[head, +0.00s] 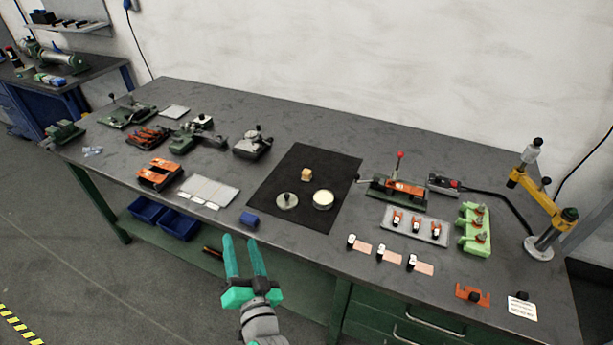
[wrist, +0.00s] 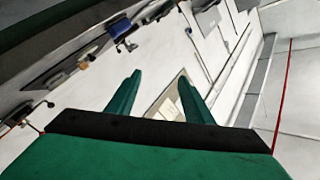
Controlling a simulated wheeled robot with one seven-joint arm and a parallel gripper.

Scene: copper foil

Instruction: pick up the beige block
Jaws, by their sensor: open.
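The beige block (head: 307,174) is a small cube on the black mat (head: 318,160) in the middle of the workbench, in the head view. My gripper (head: 243,241) has green fingers, open and empty, in front of the bench's front edge, lower left of the block and well apart from it.
On the mat, a grey knobbed disc (head: 287,201) and a round cream-topped tin (head: 323,199) stand close in front of the block. A blue block (head: 249,219) lies near the bench's front edge. A red-knobbed fixture (head: 398,186) stands right of the mat.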

